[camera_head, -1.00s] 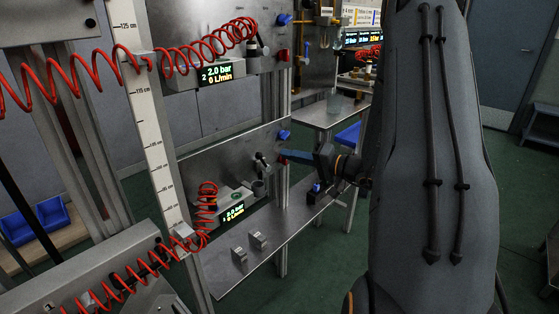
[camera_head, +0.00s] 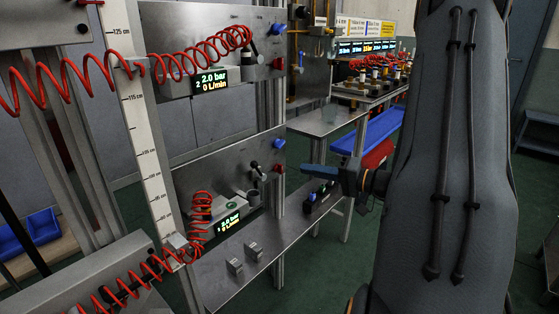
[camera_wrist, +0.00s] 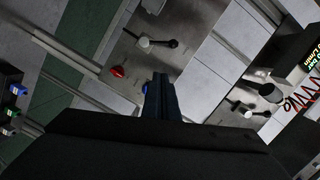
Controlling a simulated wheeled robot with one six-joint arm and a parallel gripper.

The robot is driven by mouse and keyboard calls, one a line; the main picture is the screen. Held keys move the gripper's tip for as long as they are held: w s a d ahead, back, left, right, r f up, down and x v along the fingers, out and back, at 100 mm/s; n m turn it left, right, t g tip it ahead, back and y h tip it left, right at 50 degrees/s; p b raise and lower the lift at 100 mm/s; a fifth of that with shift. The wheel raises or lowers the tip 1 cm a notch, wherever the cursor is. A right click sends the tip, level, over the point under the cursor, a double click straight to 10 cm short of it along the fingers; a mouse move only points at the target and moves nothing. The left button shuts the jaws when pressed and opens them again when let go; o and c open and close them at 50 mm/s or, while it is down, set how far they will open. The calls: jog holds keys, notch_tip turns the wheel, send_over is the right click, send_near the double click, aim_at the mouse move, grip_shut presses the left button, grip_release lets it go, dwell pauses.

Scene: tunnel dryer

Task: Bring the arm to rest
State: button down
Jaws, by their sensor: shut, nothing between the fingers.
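My gripper (camera_head: 306,172) extends to the left from my dark arm, in front of the metal rack's lower panel. It is shut and empty, with its fingertips pointing left near the red knob (camera_head: 278,168) and the blue knob (camera_head: 279,143). In the wrist view the closed fingers (camera_wrist: 160,82) show at the middle, apart from the red knob (camera_wrist: 118,72) as far as I can tell. The blue knob (camera_wrist: 146,88) is partly hidden by the fingers there.
A metal shelf (camera_head: 270,240) holds two small grey blocks. Red coiled hoses hang at the left, by a white measuring scale (camera_head: 145,130). Green floor lies open below.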

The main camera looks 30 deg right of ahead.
jog(key=shift+a, duration=0.1)
jog(key=s+a+n+g+y+p, duration=0.1)
jog(key=s+a+g, duration=0.35)
jog(key=a, duration=0.55)
jog(key=s+a+n+g+y+p, duration=0.1)
jog(key=s+a+n+g+y, duration=0.15)
jog(key=a+g, duration=0.5)
jog(key=s+a+r+n+g+h+p, duration=0.1)
jog(key=s+a+h, duration=0.5)
jog(key=s+h, duration=0.6)
jog(key=shift+s+n+g+p, duration=0.8)
jog(key=shift+s+n+p, duration=0.1)
jog(key=shift+n+p, duration=0.25)
